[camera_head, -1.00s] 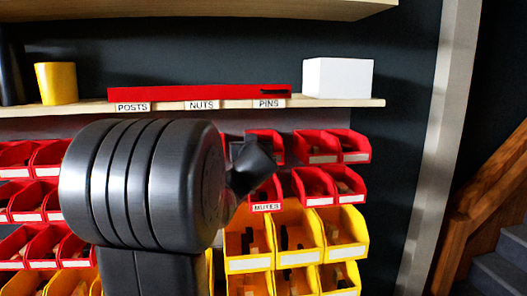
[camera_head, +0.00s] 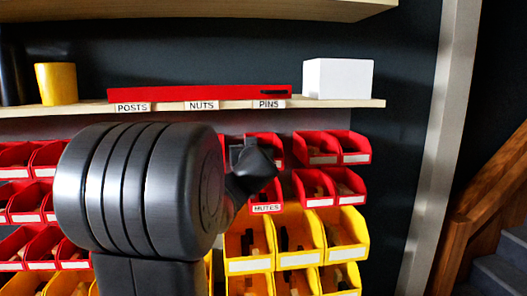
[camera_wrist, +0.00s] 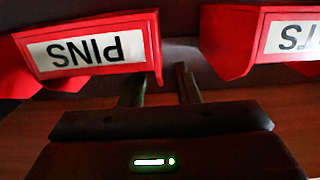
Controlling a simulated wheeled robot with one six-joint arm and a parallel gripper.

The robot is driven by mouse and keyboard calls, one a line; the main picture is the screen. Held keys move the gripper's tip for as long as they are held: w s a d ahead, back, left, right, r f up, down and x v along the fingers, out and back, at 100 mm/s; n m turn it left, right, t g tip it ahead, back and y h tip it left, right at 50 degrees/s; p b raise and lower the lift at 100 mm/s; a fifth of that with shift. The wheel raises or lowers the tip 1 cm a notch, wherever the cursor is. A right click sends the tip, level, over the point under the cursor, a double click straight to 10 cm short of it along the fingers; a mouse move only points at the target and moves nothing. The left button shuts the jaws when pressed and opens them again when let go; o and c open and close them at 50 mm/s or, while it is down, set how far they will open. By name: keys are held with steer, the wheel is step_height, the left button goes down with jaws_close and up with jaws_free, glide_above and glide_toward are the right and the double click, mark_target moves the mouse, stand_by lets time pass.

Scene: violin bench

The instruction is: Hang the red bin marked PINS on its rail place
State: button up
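The red bin marked PINS (camera_wrist: 135,25) is in the upper left of the wrist view, its white label upside down. My gripper (camera_wrist: 160,85) is below it in that picture, near the bin's right end. Its two fingers stand apart, with the bin's end edge lying between them in the picture. The fingertips are partly hidden, and I see no clear contact. In the head view my gripper (camera_head: 252,165) is in front of the red bins, right of my large dark arm joint. The rail (camera_head: 160,94) carries POSTS, NUTS and PINS labels, with the PINS place (camera_head: 268,103) at its right end.
Another red bin (camera_wrist: 235,45) with a partly cut-off label is right of PINS in the wrist view, across a narrow gap. A MUTES bin (camera_head: 265,208) and yellow bins (camera_head: 295,258) are below my gripper. A white box (camera_head: 338,78) stands on the shelf.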

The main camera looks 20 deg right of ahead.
steer(key=v, duration=1.3)
steer(key=shift+s+p, duration=0.25)
steer(key=shift+p, duration=0.1)
steer(key=shift+w, duration=0.1)
steer(key=x, duration=1.3)
steer(key=shift+w+b, duration=0.35)
steer(key=shift+w, duration=0.05)
steer(key=shift+s+r, duration=0.1)
steer(key=shift+r, duration=0.15)
